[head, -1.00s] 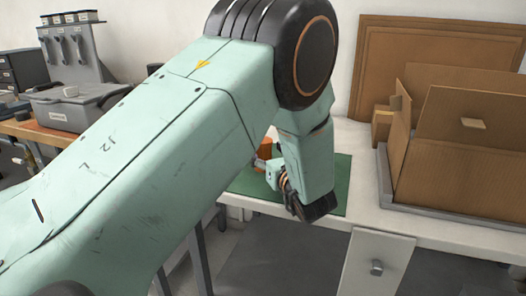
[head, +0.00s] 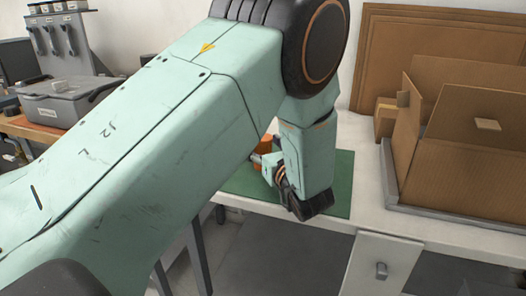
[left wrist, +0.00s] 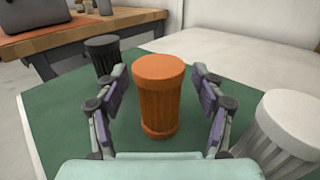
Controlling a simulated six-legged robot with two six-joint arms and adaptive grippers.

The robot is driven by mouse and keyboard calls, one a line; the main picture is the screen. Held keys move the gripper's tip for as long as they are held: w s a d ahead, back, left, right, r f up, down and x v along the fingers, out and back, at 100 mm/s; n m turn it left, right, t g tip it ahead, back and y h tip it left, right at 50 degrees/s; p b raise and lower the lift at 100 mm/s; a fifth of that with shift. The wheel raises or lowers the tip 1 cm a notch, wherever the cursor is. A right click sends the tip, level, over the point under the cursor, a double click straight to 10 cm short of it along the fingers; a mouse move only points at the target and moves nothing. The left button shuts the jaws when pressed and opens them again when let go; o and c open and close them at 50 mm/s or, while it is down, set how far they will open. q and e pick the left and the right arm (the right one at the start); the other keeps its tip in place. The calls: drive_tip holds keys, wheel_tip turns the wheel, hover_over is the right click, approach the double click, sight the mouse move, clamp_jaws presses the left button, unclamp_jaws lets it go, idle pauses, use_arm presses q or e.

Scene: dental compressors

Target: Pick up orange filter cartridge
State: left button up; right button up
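The orange filter cartridge (left wrist: 158,98) stands upright on the green mat (left wrist: 55,110) in the left wrist view. My left gripper (left wrist: 160,90) is open, with one finger on each side of the cartridge and a visible gap on both sides. In the head view, part of the orange cartridge (head: 264,146) shows behind my left gripper (head: 262,162), and my arm hides much of the mat (head: 343,172). My right gripper is not in view.
A dark ribbed cartridge (left wrist: 103,56) stands behind left of the orange one, and a white ribbed cartridge (left wrist: 285,132) stands close at right. A cardboard box (head: 465,150) in a grey tray (head: 455,223) sits right of the mat. A grey case (head: 65,108) rests on the wooden bench.

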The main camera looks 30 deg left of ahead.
use_arm(q)
drive_tip(key=shift+s, duration=0.15)
drive_tip(key=c, duration=1.3)
drive_tip(key=shift+o, duration=0.2)
